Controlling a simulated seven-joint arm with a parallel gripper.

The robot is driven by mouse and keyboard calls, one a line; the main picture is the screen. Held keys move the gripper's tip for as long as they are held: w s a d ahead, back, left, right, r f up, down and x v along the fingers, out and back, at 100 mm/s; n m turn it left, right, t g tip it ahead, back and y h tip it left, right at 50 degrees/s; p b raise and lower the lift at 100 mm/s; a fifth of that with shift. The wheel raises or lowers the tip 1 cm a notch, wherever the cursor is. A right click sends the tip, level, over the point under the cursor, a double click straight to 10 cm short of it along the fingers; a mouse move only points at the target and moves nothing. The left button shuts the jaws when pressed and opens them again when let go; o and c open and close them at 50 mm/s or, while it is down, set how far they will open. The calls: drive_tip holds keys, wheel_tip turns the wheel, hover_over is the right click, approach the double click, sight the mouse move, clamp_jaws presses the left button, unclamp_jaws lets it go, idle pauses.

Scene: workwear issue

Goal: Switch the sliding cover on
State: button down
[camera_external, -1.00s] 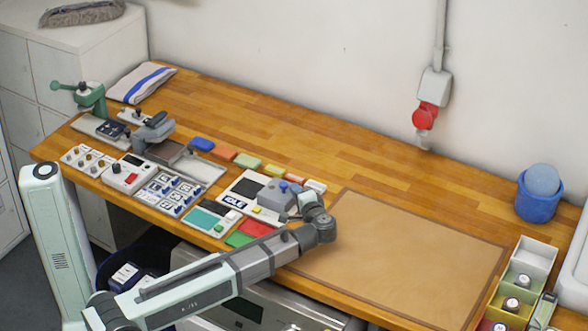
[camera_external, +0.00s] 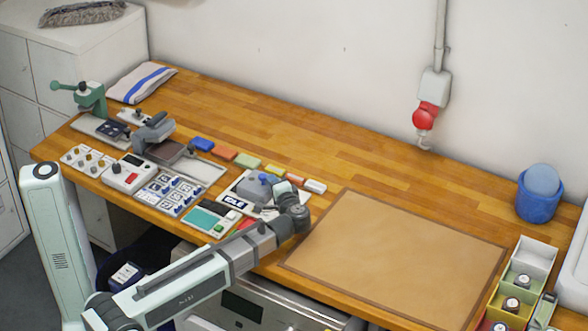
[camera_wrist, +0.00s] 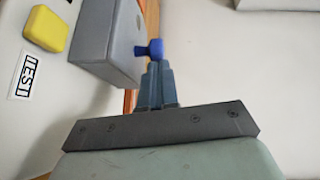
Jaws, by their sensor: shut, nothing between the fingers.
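The sliding cover looks to be the grey block (camera_external: 255,188) with a blue knob (camera_external: 265,178), on a white panel with a black-and-white label (camera_external: 235,201). My gripper (camera_wrist: 157,66) is shut and empty. Its fingertips are at the blue knob (camera_wrist: 152,49), close against the block's side; I cannot tell whether they touch. In the external view my wrist hides the panel's right part.
Other panels with switches (camera_external: 170,193) and a white box with a red button (camera_external: 128,174) lie to the left. Coloured blocks (camera_external: 225,153) line the back. A brown mat (camera_external: 395,250) to the right is clear. A blue cup (camera_external: 538,205) stands at far right.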

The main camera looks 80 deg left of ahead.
sight(260, 177)
drive_tip(key=shift+s+a, duration=1.65)
drive_tip(key=w+d, duration=0.1)
drive_tip(key=w, duration=0.1)
drive_tip(key=w+d, duration=0.1)
drive_tip(key=w, duration=0.1)
drive_tip(key=shift+d+r, duration=0.35)
drive_tip(key=d, duration=0.6)
drive_tip(key=w+d+r, duration=0.1)
drive_tip(key=d, duration=0.2)
drive_tip(key=shift+d, duration=0.4)
